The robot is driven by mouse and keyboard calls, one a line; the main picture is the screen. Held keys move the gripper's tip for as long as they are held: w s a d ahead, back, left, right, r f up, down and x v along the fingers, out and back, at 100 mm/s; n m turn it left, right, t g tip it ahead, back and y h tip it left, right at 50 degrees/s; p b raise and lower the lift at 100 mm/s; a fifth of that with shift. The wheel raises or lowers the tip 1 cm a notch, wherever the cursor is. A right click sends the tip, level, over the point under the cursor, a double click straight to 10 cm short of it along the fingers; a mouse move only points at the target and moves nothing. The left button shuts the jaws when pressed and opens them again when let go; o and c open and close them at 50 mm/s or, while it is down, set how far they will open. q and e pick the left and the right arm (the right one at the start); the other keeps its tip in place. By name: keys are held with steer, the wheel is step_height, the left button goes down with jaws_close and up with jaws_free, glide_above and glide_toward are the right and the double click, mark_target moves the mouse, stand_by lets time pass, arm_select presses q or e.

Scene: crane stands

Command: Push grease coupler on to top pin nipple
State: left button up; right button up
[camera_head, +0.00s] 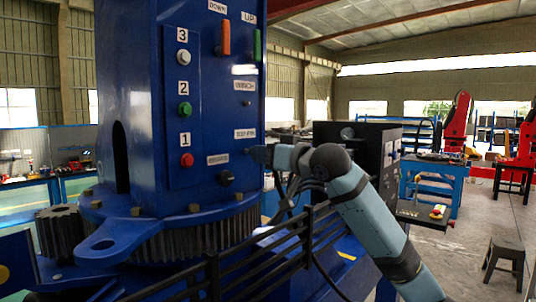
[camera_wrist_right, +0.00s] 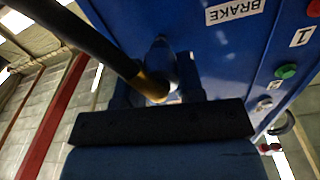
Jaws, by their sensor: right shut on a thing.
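My right gripper (camera_head: 258,154) is at the right edge of the front face of the blue crane column (camera_head: 220,110), below the winch label. In the right wrist view my right gripper (camera_wrist_right: 157,92) is shut on the grease coupler (camera_wrist_right: 152,84), a brass-coloured piece on a black hose (camera_wrist_right: 85,38). The coupler is too small or hidden in the head view. My left gripper is not in view.
The column carries numbered buttons, with a red one (camera_head: 187,160) lowest, and orange and green levers (camera_head: 224,38) above. A toothed gear ring (camera_head: 195,238) lies below. A black railing (camera_head: 290,240) crosses in front. A black box (camera_head: 365,150) stands behind my right arm.

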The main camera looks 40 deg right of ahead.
steer(key=shift+w+a+p, duration=0.1)
steer(key=shift+w+p, duration=0.35)
steer(key=shift+w, duration=0.2)
steer(key=o, duration=1.1)
steer(key=shift+c, duration=0.2)
steer(key=shift+s+b, duration=0.45)
steer(key=shift+s, duration=0.35)
steer(key=s+b, duration=0.1)
steer(key=s, duration=0.2)
steer(key=shift+s+d, duration=0.2)
